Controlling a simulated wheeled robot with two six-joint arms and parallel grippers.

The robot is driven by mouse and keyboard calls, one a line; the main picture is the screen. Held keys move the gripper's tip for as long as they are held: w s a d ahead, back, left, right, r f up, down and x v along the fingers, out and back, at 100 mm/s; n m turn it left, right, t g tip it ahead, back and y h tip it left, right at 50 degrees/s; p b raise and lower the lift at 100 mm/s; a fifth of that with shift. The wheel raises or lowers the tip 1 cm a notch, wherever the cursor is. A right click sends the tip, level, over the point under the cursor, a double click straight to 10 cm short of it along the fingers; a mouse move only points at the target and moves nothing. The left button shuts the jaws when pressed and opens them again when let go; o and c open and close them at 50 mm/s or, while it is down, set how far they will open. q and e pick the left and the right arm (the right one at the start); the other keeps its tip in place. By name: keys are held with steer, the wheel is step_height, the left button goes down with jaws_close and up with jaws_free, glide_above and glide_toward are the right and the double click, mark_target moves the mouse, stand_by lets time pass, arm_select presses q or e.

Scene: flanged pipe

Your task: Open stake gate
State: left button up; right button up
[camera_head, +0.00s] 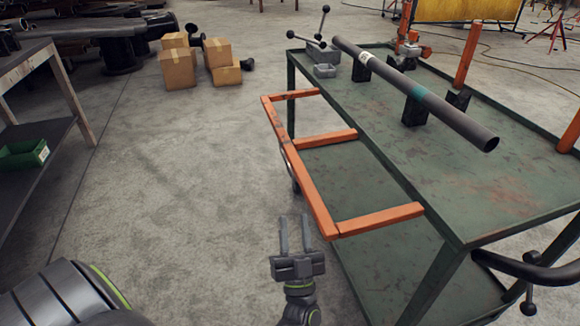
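The orange stake gate (313,191) is a flat frame of one long rail and several cross rails. It sticks out from the left side of the green cart (480,196), looking roughly level with the cart top. A thin grey handle (285,160) shows on the long rail's outer side. My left gripper (295,217) is at bottom centre, left of the gate's near end. Its two fingers point away, apart, with nothing between them. It looks close to the rail but not touching it. My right gripper is not in view.
A dark pipe (440,104) rests on black supports (416,109) on the cart top. Orange posts (467,56) stand along the cart's far right edge. A black bar handle (535,272) sticks out at lower right. Cardboard boxes (178,68) stand on open floor at the back left.

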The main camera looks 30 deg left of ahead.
arm_select(q)
steer(key=x, duration=1.3)
steer(key=shift+w+a+r, duration=0.1)
steer(key=shift+w+r, duration=0.1)
steer(key=shift+r, duration=0.05)
jaws_close()
